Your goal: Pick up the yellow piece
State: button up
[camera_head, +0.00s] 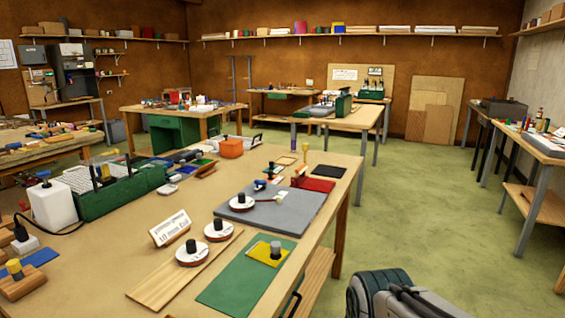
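The yellow piece (259,257) is a flat yellow plate with a grey cylindrical knob standing on it. It lies on the green mat (232,291) near the front right of the near workbench (135,255). Nothing is touching it from above. My gripper does not show in this view, so its state cannot be seen.
Left of the mat lie a wooden board, two white discs with black knobs and a small lettered sign (170,229). Behind it is a grey slab (262,222) with another knobbed disc. A green machine (105,196) stands farther left. Open floor (440,200) lies right of the bench.

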aim_at(273, 254)
jog(key=z, duration=1)
jog(key=i, duration=1.8)
jog(key=u, duration=3)
